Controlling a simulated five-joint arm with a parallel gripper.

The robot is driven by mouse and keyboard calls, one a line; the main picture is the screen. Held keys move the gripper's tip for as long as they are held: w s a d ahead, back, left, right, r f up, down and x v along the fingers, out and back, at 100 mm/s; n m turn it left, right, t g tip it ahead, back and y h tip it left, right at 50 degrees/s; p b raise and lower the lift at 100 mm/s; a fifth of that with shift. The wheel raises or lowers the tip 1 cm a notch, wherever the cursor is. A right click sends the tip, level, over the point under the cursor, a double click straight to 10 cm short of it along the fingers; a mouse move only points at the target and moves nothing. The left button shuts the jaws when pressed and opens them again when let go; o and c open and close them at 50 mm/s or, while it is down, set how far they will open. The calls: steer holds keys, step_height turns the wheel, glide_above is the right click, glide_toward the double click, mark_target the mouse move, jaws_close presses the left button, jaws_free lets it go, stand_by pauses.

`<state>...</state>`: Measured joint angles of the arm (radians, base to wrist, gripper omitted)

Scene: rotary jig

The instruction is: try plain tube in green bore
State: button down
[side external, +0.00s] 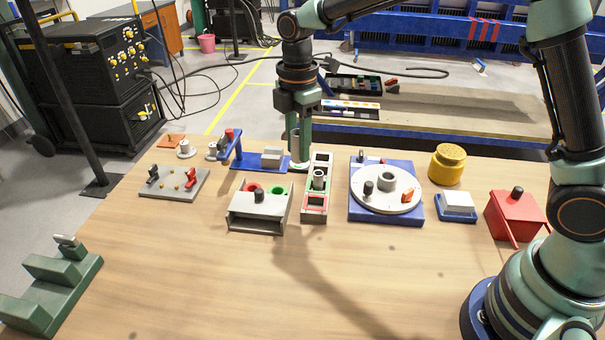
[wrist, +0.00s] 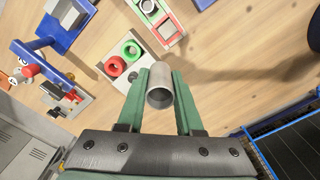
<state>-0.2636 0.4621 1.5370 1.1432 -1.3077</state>
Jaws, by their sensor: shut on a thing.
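My gripper (side external: 300,148) is shut on a plain grey tube, held above the table behind the bore block. In the wrist view the hollow tube (wrist: 160,86) sits between the two green fingers, one open end facing the camera. The grey bore block (side external: 258,219) has a red-ringed bore (side external: 253,188) and a green-ringed bore (side external: 279,191) on top. In the wrist view the green bore (wrist: 131,49) lies up and left of the tube, apart from it, with the red bore (wrist: 115,67) nearer. Both bores look empty.
A narrow tray (side external: 314,214) with green and red compartments holds another tube (side external: 319,178) right of the block. A blue stand (side external: 262,160) is behind the block. A rotary jig (side external: 386,211) stands farther right. The front of the wooden table is clear.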

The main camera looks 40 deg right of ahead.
steer(key=shift+w+a+f, duration=0.25)
steer(key=shift+w+f, duration=0.8)
steer(key=shift+f, duration=0.85)
steer(key=shift+w+a+f, duration=0.25)
steer(key=shift+w+f, duration=0.85)
steer(key=shift+f, duration=0.8)
steer(key=shift+w+a+f, duration=0.25)
steer(key=shift+w+f, duration=0.8)
steer(key=shift+f, duration=0.85)
steer(key=shift+f, duration=0.15)
steer(key=shift+r, duration=0.45)
steer(key=shift+f, duration=0.55)
steer(key=shift+r, duration=0.2)
stand_by(1.0)
